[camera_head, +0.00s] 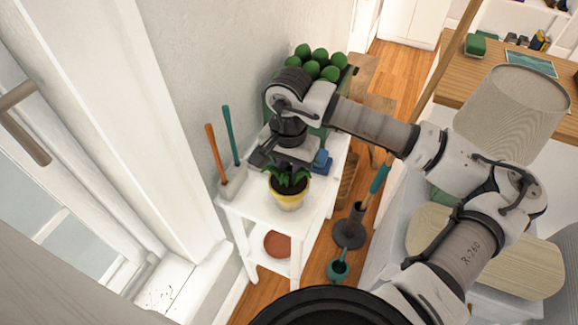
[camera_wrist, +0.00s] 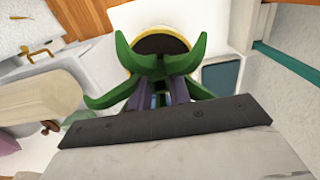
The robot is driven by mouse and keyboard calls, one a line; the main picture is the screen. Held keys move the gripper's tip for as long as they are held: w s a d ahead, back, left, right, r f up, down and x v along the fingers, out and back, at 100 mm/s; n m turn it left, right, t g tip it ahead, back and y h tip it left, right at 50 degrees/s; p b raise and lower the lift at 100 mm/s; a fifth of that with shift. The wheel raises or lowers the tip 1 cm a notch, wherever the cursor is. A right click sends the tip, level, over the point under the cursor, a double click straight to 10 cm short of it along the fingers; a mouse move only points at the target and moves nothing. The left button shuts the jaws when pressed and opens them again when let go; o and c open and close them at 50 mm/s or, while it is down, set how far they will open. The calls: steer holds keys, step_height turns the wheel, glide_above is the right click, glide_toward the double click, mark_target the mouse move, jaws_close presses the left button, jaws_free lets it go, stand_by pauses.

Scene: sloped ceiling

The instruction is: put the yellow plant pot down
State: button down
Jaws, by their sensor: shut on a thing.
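The yellow plant pot (camera_head: 289,198) has a pale lower part and a plant with broad green leaves. My gripper (camera_head: 288,174) is shut on it from above, among the leaves. The pot looks upright at the front of the white stand's top (camera_head: 252,202). I cannot tell whether its base touches the surface. In the wrist view, the pot's yellow rim (camera_wrist: 187,41) and dark soil show beyond the leaves. My gripper's fingers (camera_wrist: 168,92) are partly hidden by the leaves there.
A holder (camera_head: 232,182) with orange- and teal-handled tools stands at the stand's left corner. Behind are a blue object (camera_head: 321,162) and a crate with several green balls (camera_head: 319,57). A terracotta dish (camera_head: 277,244) lies on the lower shelf. A teal watering can (camera_head: 338,268) stands below.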

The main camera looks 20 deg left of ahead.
steer(key=shift+f, duration=0.15)
steer(key=c, duration=1.3)
jaws_free()
step_height(320, 180, up, 12)
steer(key=b, duration=0.2)
steer(key=shift+r, duration=0.2)
